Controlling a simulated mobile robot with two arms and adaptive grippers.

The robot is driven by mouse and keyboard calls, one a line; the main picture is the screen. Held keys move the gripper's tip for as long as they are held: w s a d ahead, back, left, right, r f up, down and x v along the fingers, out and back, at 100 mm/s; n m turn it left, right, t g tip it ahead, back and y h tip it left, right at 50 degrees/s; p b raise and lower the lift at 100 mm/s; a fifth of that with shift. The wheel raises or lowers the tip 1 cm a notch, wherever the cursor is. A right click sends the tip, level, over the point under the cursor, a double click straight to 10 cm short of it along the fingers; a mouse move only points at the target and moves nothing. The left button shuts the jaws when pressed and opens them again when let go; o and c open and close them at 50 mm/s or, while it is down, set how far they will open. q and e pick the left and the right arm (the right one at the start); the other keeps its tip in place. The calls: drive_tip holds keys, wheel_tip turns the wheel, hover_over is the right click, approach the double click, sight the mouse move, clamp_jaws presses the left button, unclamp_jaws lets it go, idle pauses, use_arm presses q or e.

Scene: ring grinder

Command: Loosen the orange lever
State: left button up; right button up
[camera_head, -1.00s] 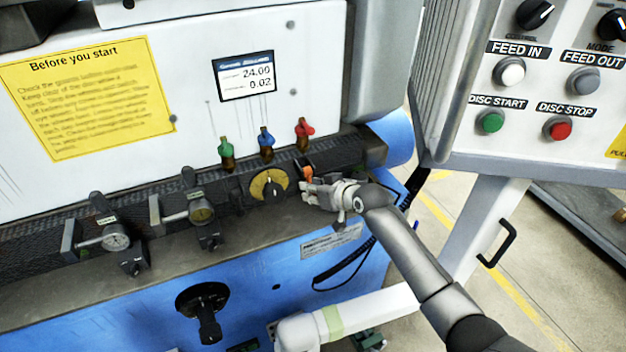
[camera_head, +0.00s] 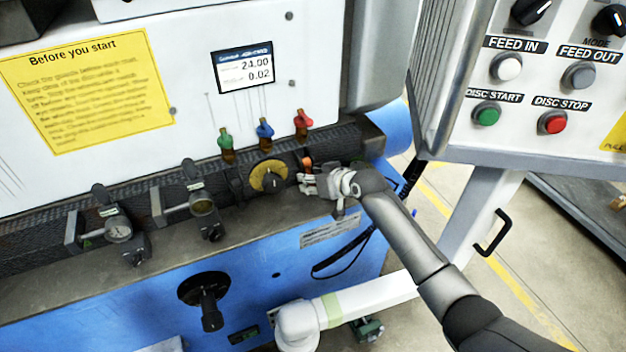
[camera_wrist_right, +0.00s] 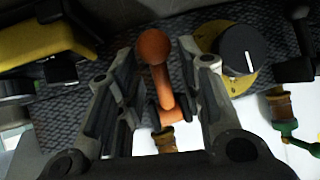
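The orange lever (camera_head: 307,163) sits on the dark textured rail of the machine, right of the yellow dial. In the right wrist view the lever (camera_wrist_right: 166,90) has a round orange knob and a short stem. My right gripper (camera_head: 304,184) is at the lever in the head view. In the right wrist view its two fingers (camera_wrist_right: 163,62) are apart, one on each side of the lever, with visible gaps between them and the stem. The lever's lower end is close to the fingers' inner side; contact cannot be told. My left gripper is not in view.
The yellow dial with a black knob (camera_head: 270,177) is close beside the right gripper. Green (camera_head: 225,139), blue (camera_head: 265,130) and red (camera_head: 302,121) valve handles stand above the rail. Gauges (camera_head: 119,231) are further left. A button panel (camera_head: 540,85) hangs at the right.

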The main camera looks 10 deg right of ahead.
drive_tip(key=v, duration=1.2)
idle(0.4)
